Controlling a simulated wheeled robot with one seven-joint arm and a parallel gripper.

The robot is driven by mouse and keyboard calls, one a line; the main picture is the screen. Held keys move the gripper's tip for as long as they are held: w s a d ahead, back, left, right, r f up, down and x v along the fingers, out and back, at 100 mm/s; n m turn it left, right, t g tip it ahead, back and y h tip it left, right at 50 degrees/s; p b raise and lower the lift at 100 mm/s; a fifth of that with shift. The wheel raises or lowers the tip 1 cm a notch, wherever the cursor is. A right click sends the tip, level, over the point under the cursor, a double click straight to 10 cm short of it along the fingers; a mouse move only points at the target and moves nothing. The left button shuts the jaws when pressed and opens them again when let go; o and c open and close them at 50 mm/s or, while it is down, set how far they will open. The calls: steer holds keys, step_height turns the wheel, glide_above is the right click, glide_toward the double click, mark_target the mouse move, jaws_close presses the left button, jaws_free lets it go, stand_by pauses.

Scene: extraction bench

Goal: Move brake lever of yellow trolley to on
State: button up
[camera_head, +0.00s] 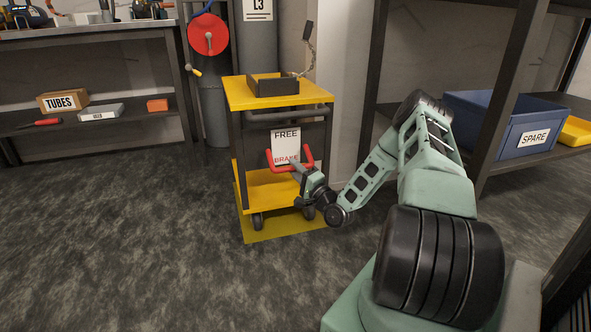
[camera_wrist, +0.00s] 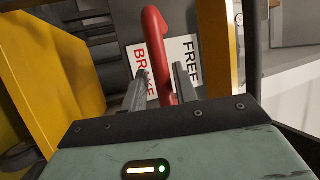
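The yellow trolley (camera_head: 236,95) stands in the middle of the head view. A white sign on it reads FREE at the top (camera_head: 286,140) and BRAKE at the bottom. The red brake lever (camera_head: 270,157) is a bent bar in front of the sign's lower part, by the word BRAKE. My gripper (camera_head: 293,165) is at the lever. In the wrist view the red lever (camera_wrist: 156,45) runs between my two grey fingers (camera_wrist: 160,82). The fingers are apart, with a gap showing by the left one; contact on the right is unclear.
An open dark tray (camera_head: 273,85) sits on the trolley's top. A shelf with a blue SPARE bin (camera_head: 495,120) stands at the right. A bench with a TUBES box (camera_head: 62,100) is at the left. The floor left of the trolley is clear.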

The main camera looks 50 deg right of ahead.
steer(key=shift+o, duration=0.2)
steer(key=shift+s, duration=0.1)
steer(key=shift+s, duration=0.25)
steer(key=p+v, duration=0.6)
steer(key=v, duration=1)
steer(key=shift+s+f, duration=0.2)
steer(key=shift+s, duration=0.1)
